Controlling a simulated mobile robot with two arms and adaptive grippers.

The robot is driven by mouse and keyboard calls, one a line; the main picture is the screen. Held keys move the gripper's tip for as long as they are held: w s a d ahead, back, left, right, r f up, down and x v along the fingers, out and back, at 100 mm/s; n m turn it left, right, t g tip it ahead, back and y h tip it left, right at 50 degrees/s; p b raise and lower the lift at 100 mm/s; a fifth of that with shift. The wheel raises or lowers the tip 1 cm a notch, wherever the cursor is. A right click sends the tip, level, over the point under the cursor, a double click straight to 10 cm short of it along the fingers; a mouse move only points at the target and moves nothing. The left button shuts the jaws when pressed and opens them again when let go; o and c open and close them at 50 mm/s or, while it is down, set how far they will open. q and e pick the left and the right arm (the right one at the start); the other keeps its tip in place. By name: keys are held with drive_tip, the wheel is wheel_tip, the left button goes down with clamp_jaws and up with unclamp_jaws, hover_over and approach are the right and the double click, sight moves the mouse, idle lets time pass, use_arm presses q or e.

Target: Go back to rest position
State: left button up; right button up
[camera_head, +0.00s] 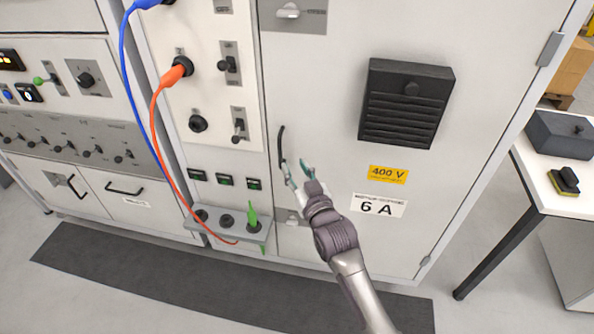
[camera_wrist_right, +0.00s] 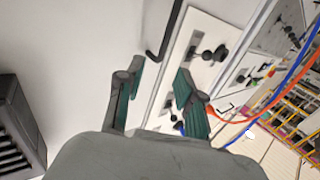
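My right gripper (camera_head: 298,171) is in front of the white cabinet door (camera_head: 335,120), close to its black bar handle (camera_head: 281,146). Its two fingers are apart with nothing between them. In the right wrist view the open fingers (camera_wrist_right: 160,93) also show, with the black handle (camera_wrist_right: 168,32) beyond them. The handle is not between the fingertips. Whether a fingertip touches the handle or the door, I cannot tell. My left gripper is not in view.
An orange cable (camera_head: 158,130) and a blue cable (camera_head: 128,80) hang at the panel. A green plug (camera_head: 252,216) stands in a small socket shelf (camera_head: 207,232). A table (camera_head: 540,190) with a dark box (camera_head: 562,135) is at right. A dark mat (camera_head: 150,285) covers the floor.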

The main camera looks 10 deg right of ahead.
drive_tip(key=shift+s, duration=0.25)
drive_tip(key=s+d+f+g, duration=0.1)
drive_tip(key=s+f+g, duration=0.3)
drive_tip(key=f, duration=0.7)
drive_tip(key=s+d+f+g+h, duration=0.1)
drive_tip(key=s+f, duration=0.5)
drive_tip(key=f, duration=0.6)
drive_tip(key=s+d+f+g, duration=0.1)
drive_tip(key=s+f+g, duration=0.25)
drive_tip(key=f, duration=0.75)
drive_tip(key=s+d+f+g, duration=0.2)
drive_tip(key=s+f, duration=0.4)
drive_tip(key=s, duration=0.7)
drive_tip(key=s+d+f+g+h, duration=0.1)
drive_tip(key=s+d+f+g, duration=0.2)
drive_tip(key=s+f, duration=0.4)
drive_tip(key=s+d+f+g+h, duration=0.1)
drive_tip(key=s+d+f+g, duration=0.2)
drive_tip(key=s, duration=1.6)
wheel_tip(320, 180, down, 4)
drive_tip(key=shift+s+d+f, duration=0.15)
drive_tip(key=shift+s+d, duration=0.05)
drive_tip(key=shift+d, duration=0.7)
